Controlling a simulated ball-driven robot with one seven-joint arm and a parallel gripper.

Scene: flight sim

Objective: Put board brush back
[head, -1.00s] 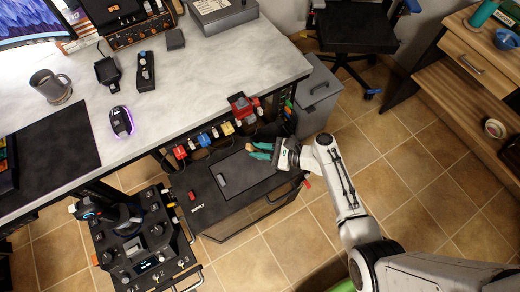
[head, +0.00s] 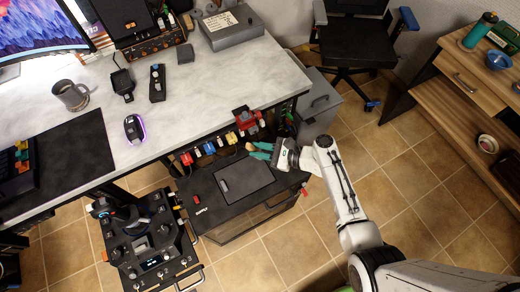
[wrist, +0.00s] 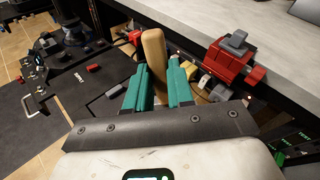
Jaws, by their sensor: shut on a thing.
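My gripper (head: 262,150) reaches in from the right, just off the front edge of the desk and above the back right part of the black cabinet top. Its teal fingers are closed around a tan wooden handle, which I take to be the board brush (wrist: 153,52). In the wrist view the handle stands up between the fingers (wrist: 152,90). No bristles show, and the brush's lower part is hidden by my gripper. In the head view the brush is too small to make out clearly.
A row of coloured clamps or connectors, with a red one (head: 246,120) largest, lines the desk's front edge (head: 215,122) close to my gripper. The black cabinet (head: 222,209) stands below. A control panel (head: 150,240) is at left. Tiled floor (head: 400,185) is clear at right.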

